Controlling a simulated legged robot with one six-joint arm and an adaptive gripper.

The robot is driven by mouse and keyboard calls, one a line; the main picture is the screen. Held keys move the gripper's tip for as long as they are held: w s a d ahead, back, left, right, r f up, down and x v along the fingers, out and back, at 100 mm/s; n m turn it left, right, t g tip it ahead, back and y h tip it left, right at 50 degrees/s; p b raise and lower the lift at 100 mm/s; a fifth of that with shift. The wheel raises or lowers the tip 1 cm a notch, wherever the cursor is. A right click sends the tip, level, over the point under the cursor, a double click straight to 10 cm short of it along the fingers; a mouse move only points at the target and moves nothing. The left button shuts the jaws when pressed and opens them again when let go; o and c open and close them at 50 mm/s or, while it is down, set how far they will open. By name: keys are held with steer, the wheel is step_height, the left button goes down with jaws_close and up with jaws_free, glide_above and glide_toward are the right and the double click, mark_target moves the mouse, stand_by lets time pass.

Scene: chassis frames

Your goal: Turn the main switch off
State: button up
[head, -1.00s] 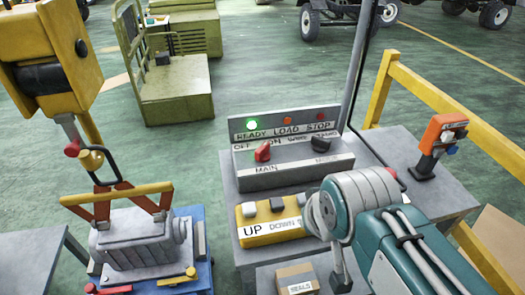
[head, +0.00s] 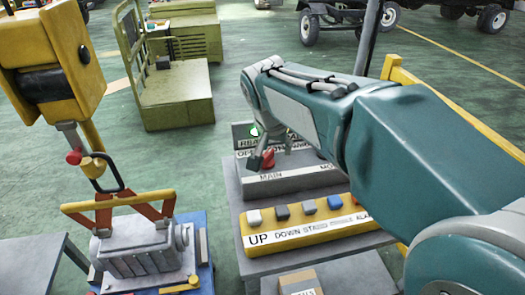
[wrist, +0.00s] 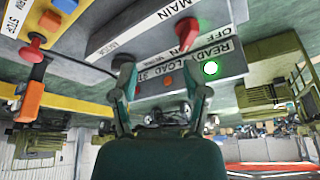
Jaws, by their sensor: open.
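The main switch is a red knob (head: 267,160) above the MAIN label on the grey control panel (head: 300,183). In the wrist view, which shows the panel upside down, the red knob (wrist: 187,30) sits near the OFF label, and the READY lamp (wrist: 210,68) glows green. My gripper (wrist: 155,68) is open and empty. Its two fingers are spread in front of the panel face, with the knob beyond the right fingertip. In the head view, one finger is just left of the knob; I cannot tell whether it touches. My arm hides the panel's right part.
A yellow button box (head: 310,230) with several buttons lies in front of the panel. A hoisted grey engine block (head: 145,250) is at left. A yellow rail (head: 460,120) runs at right.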

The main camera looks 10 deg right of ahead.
mark_target(266, 154)
steer(key=w+a+f+m+h, duration=0.1)
steer(key=w+a+f+m, duration=0.15)
steer(key=w, duration=0.65)
steer(key=x, duration=1.1)
steer(key=shift+s+d, duration=0.25)
steer(key=shift+s, duration=0.15)
jaws_close()
